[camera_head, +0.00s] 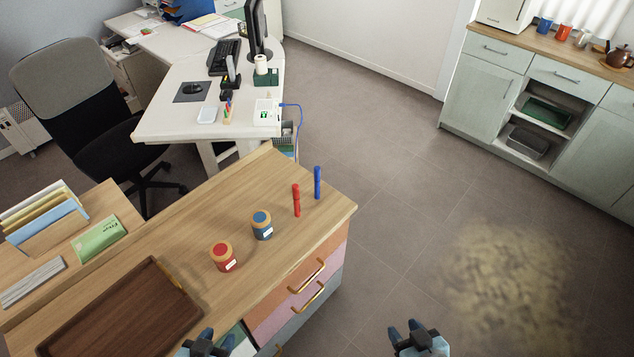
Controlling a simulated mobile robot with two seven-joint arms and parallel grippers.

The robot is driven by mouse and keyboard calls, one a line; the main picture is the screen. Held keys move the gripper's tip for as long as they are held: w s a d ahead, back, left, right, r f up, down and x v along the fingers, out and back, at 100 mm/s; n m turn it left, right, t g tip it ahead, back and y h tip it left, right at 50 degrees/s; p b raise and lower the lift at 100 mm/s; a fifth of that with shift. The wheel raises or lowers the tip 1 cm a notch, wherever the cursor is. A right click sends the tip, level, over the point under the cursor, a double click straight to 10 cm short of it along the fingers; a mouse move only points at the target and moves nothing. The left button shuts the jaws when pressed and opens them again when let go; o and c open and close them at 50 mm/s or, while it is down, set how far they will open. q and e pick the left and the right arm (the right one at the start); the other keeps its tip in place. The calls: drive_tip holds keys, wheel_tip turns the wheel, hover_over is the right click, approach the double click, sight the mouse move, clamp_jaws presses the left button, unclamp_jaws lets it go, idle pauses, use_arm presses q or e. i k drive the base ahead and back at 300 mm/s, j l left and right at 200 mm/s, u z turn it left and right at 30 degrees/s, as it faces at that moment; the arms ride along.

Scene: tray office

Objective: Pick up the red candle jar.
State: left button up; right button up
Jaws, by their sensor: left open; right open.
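The red candle jar (223,259) stands upright on the wooden top of a drawer cabinet (180,235). It has a wooden-looking lid with a red centre and a small white label. A similar blue jar (262,226) stands behind it to the right. My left gripper (207,341) is at the bottom edge of the picture, below the red jar and apart from it, open and empty. My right gripper (405,332) is open and empty to the right, past the cabinet, over the floor.
A brown tray (120,310) lies at the front left. A file holder (45,225) and green box (99,238) are left. A desk (180,125) stands behind.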

sight(221, 252)
drive_tip(key=i+l+u, duration=0.15)
drive_tip(key=i+l, duration=0.15)
drive_tip(key=i+l+u, duration=0.15)
drive_tip(key=i+l, duration=0.15)
drive_tip(key=l, duration=0.2)
drive_tip(key=u, duration=1.6)
